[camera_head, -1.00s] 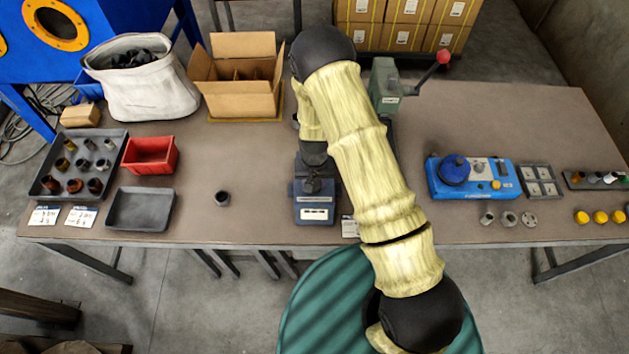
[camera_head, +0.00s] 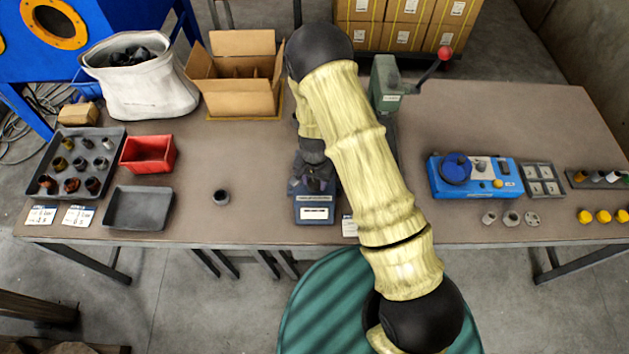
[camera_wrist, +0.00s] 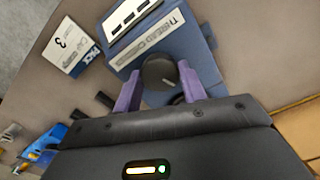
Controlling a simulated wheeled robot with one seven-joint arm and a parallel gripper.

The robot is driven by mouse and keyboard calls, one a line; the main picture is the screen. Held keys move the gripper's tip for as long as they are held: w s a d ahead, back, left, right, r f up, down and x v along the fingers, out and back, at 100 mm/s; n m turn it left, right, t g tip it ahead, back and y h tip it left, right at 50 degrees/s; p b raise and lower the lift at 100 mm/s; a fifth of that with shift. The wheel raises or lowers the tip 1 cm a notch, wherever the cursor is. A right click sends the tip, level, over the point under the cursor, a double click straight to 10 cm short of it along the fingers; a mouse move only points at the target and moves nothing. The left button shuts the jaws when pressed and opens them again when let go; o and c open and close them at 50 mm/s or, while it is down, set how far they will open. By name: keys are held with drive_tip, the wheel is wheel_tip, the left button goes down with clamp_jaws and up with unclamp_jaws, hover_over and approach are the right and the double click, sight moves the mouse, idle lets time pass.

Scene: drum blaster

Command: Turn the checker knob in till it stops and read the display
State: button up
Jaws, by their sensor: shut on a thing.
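The blue thread checker (camera_head: 314,217) stands near the table's front edge, below my forearm. Its black round knob (camera_wrist: 159,72) shows in the wrist view between the purple fingers. My gripper (camera_wrist: 160,78), also in the head view (camera_head: 314,184), is shut on the knob, one finger on each side. The checker's white display panel (camera_wrist: 132,15) carries several dark blocks; I cannot make out a reading. In the head view the panel (camera_head: 314,213) is too small to read, and my gripper covers the knob.
A "pack 3" card (camera_wrist: 67,47) lies beside the checker. A dark cap (camera_head: 221,197) stands alone to the left, near a grey tray (camera_head: 112,222) and a red bin (camera_head: 128,161). A blue device (camera_head: 440,186) is at the right. A green lever press (camera_head: 384,100) stands behind my arm.

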sight(315, 183)
drive_tip(key=shift+m, duration=1.8)
drive_tip(key=o, duration=1)
wheel_tip(315, 183, up, 18)
drive_tip(key=shift+f+b, duration=0.25)
drive_tip(key=shift+b, duration=0.8)
